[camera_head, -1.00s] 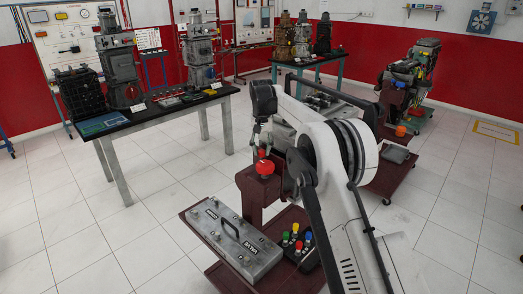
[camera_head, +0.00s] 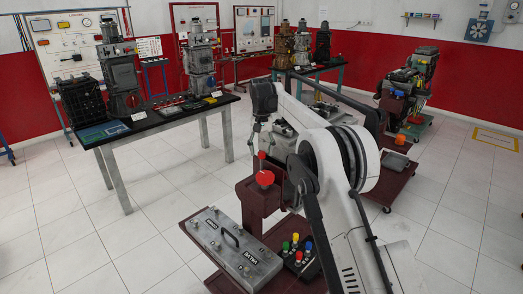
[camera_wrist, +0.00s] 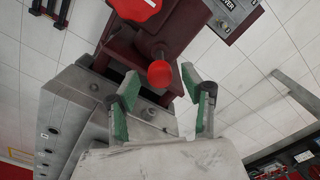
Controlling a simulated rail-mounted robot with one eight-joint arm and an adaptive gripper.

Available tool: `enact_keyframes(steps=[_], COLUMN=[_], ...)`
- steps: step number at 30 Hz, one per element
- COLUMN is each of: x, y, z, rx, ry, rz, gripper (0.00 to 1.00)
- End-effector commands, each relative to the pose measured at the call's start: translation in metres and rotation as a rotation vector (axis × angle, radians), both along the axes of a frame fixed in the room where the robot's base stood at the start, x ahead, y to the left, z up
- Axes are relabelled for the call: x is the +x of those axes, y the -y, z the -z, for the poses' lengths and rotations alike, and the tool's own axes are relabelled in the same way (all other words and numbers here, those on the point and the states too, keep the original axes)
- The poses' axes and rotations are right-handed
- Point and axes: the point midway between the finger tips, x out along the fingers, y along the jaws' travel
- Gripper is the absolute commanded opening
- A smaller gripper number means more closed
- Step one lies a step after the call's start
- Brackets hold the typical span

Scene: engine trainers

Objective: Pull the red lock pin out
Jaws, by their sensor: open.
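The red lock pin shows in the wrist view as a round red knob (camera_wrist: 160,74) on a short stem in a dark red bracket (camera_wrist: 120,45). In the head view a small red tip (camera_head: 261,155), apparently the same pin, shows just below my gripper (camera_head: 257,138). My gripper is open in the wrist view (camera_wrist: 165,103), its green-padded fingers on either side below the knob in the picture, with nothing between the pads. No contact with the pin is visible. A larger red knob (camera_head: 264,178) sits on the stand beside it and shows at the wrist view's top edge (camera_wrist: 137,6).
A grey panel box with a handle (camera_head: 232,250) and a control box with coloured buttons (camera_head: 299,257) lie on the dark red cart below. A black-topped table (camera_head: 160,115) with engine parts stands at left. White floor is clear between.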

Motion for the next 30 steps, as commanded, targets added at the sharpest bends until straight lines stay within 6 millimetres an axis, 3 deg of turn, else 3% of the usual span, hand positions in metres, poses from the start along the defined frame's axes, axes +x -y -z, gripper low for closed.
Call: enact_keyframes(steps=[5,21,30], x=[0.0,0.0,0.002], y=[0.0,0.0,-0.001], z=[-0.008,-0.095,-0.113], rx=[0.0,0.0,0.0], ry=[-0.001,0.0,0.0], rz=[0.0,0.0,0.0], gripper=[0.44,0.44,0.44])
